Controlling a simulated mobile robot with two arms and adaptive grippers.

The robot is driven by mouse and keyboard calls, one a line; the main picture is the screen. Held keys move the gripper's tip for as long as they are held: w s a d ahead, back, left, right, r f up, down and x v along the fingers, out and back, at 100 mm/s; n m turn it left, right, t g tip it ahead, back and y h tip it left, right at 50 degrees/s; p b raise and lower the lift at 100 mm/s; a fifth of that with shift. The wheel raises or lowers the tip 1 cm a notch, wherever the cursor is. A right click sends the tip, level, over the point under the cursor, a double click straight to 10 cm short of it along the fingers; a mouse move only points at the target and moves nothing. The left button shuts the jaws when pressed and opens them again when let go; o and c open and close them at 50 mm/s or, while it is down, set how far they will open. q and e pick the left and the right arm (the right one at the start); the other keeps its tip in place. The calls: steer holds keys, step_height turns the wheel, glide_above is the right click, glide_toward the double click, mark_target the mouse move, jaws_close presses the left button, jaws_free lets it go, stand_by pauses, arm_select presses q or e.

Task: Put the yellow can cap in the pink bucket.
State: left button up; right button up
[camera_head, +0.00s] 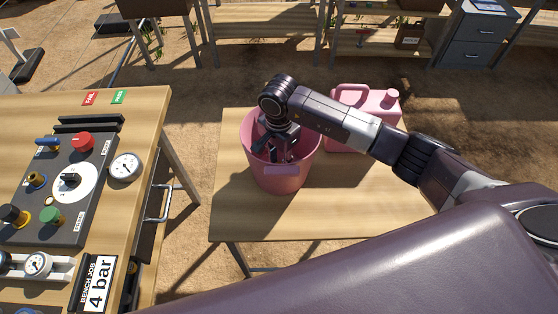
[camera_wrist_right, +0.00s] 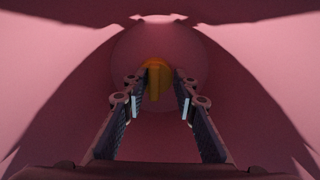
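The pink bucket (camera_head: 280,180) stands on the wooden table. My right gripper (camera_head: 286,152) reaches down inside the bucket from above. In the right wrist view the two fingers (camera_wrist_right: 160,106) are spread apart with nothing between their pads. The yellow can cap (camera_wrist_right: 156,80) lies beyond the fingertips, against the round pink bottom of the bucket, apart from the fingers. The cap is hidden in the head view by the bucket wall and my gripper. My left gripper is not in view.
A pink jug (camera_head: 364,112) stands right behind the bucket, close to my right arm. The table (camera_head: 240,220) is bare in front. A bench (camera_head: 150,105) with a control panel (camera_head: 62,190) and gauges stands to the left, across a gap.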

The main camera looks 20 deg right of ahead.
steer(key=shift+r, duration=0.2)
steer(key=shift+w+r, duration=0.1)
steer(key=shift+r, duration=0.2)
step_height(320, 180, up, 11)
steer(key=b, duration=0.3)
steer(key=shift+r+b, duration=0.15)
steer(key=shift+b, duration=0.2)
